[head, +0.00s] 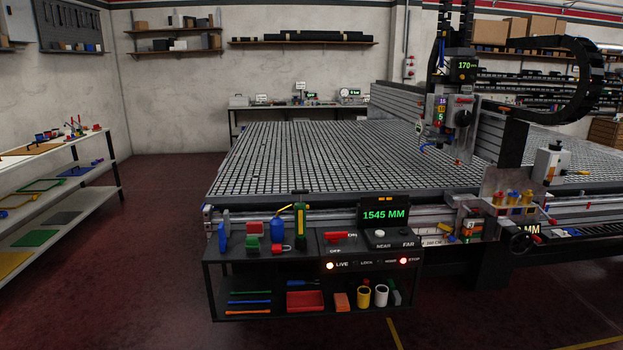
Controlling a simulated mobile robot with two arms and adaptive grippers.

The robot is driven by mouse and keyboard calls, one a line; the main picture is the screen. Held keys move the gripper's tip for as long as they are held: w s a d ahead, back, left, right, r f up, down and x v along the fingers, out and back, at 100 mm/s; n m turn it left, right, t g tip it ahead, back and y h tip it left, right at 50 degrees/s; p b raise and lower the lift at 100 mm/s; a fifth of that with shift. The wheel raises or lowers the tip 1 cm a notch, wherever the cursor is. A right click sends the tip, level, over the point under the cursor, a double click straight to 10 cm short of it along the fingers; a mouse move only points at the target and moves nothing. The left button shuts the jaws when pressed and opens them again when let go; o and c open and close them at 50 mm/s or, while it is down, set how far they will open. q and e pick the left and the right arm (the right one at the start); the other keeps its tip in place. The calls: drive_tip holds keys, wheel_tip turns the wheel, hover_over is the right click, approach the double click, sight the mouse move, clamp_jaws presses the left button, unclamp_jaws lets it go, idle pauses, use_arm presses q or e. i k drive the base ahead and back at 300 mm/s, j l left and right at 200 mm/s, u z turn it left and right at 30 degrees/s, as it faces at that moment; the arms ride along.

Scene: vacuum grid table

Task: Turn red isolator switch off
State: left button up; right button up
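The red isolator switch (340,237) sits on the dark control panel at the front of the grid table. Its red handle lies roughly level, its right end beside the ON label. The OFF label is below the handle. Neither of my grippers is in the head view.
The vacuum grid table (310,150) fills the middle. A display (384,214) reading 1545 MM stands right of the switch. Padlocks, a blue bottle (278,230) and a yellow-green tester (300,220) stand left of it. The floor in front is clear.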

sight(333, 238)
drive_tip(key=i, duration=1.3)
drive_tip(key=i+u, duration=0.1)
drive_tip(key=i, duration=1.2)
